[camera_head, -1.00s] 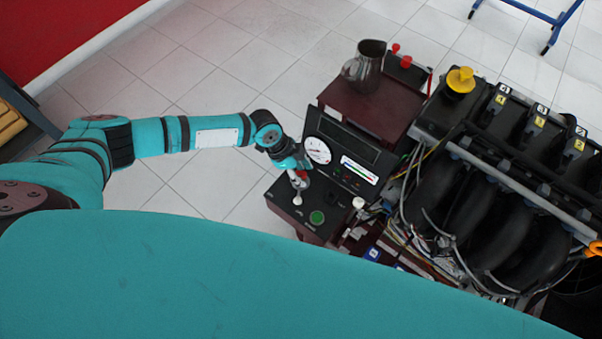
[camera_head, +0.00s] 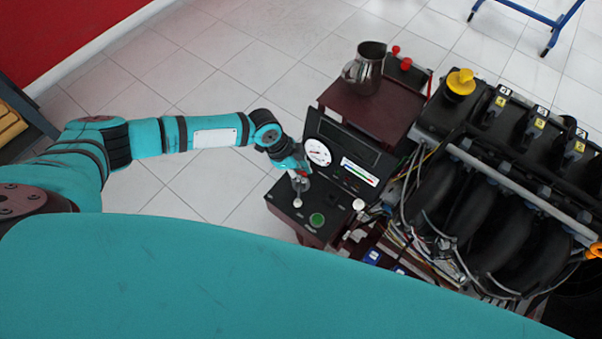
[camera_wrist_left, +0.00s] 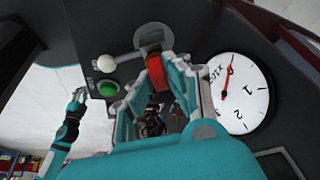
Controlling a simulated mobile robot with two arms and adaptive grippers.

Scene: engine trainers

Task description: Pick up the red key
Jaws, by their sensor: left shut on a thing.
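The red key (camera_wrist_left: 155,66) shows in the left wrist view at a round metal switch plate on the black control panel (camera_wrist_left: 95,25). My left gripper (camera_wrist_left: 155,85) is shut on the red key, with a teal finger on each side of it. In the head view my left gripper (camera_head: 301,175) is over the panel beside the white gauge, and the key is mostly hidden there. Whether the key is still seated in its switch cannot be told. A small teal arm, seemingly my right one, shows at the left of the wrist view; its gripper (camera_wrist_left: 80,94) is too small to read.
A white knob (camera_wrist_left: 107,63) and a green button (camera_wrist_left: 107,89) sit close to the key. The white gauge (camera_head: 318,152) is next to my gripper. A metal jug (camera_head: 366,68) stands on the cabinet top. The engine (camera_head: 490,190) fills the right. Floor left of the panel is clear.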

